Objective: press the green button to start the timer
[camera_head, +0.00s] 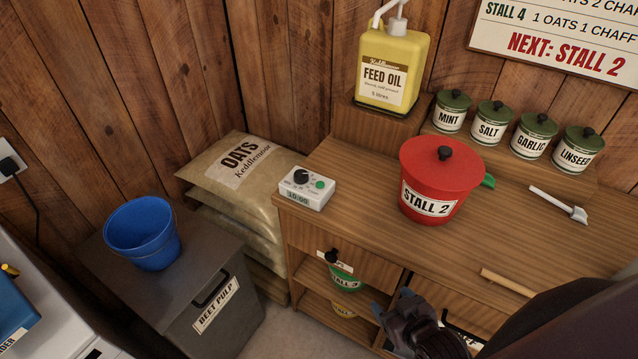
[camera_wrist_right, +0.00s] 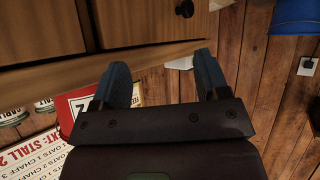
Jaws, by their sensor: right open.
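The white timer (camera_head: 304,195) sits on the left front corner of the wooden counter, upright. It has a black dial, a round green button (camera_head: 320,184) on its top face and a small display reading about 10:00. My right gripper (camera_head: 391,306) is in front of the counter, below the top and to the right of the timer, apart from it. In the right wrist view its two blue-grey fingers (camera_wrist_right: 163,72) are spread with nothing between them. A small pale patch by one finger there may be the timer; I cannot tell. My left gripper is not in view.
A yellow feed oil jug (camera_head: 392,70) stands behind. A blue bucket (camera_head: 143,233) is on a grey bin at left. Oats sacks (camera_head: 235,190) lie beside the counter.

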